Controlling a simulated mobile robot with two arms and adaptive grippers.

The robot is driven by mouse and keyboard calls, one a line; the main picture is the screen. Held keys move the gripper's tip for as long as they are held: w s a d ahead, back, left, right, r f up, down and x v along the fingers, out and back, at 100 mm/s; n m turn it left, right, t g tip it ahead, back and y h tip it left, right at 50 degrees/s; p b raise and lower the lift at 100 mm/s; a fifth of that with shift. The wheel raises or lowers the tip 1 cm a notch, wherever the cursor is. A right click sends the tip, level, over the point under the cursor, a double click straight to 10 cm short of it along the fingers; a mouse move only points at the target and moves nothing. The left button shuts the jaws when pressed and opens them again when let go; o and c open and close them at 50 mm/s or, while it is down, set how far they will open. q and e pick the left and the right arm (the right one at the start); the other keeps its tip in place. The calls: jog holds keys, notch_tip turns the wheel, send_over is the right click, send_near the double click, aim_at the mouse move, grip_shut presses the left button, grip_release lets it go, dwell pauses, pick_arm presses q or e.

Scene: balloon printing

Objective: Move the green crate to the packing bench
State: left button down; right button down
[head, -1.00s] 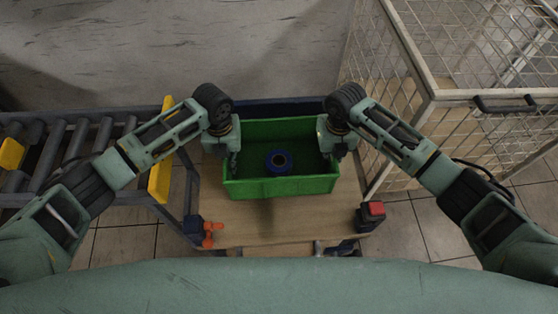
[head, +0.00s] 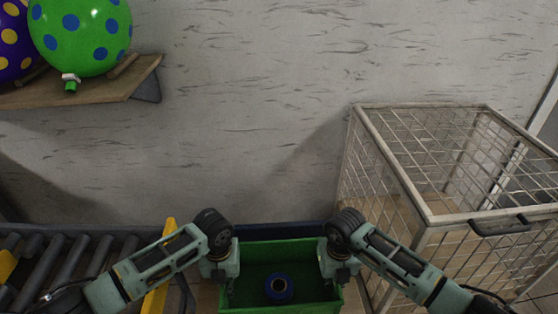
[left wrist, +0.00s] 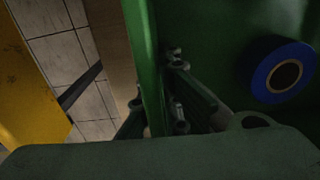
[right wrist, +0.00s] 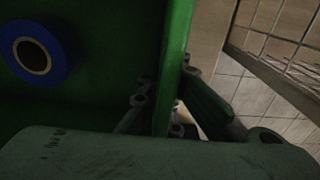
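The green crate (head: 255,251) is at the bottom middle of the head view, its near side cut off by the frame. A blue roll (head: 278,287) lies inside it. My left gripper (head: 228,282) is at the crate's left wall; in the left wrist view its fingers (left wrist: 160,105) are closed on both sides of that wall. My right gripper (head: 332,282) is at the right wall; in the right wrist view its fingers (right wrist: 168,105) are closed on both sides of that wall. I cannot tell whether the crate is lifted. No packing bench can be made out.
A wire mesh cage (head: 432,215) stands close to the crate's right. A roller conveyor (head: 75,262) with a yellow guard (head: 160,282) is at the left. A grey wall (head: 260,120) is behind. A wooden shelf (head: 110,88) at upper left holds a green balloon (head: 85,40) and a purple balloon (head: 15,50).

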pick_arm(q)
jog(key=shift+r, duration=0.1)
pick_arm(e)
jog(key=shift+r, duration=0.1)
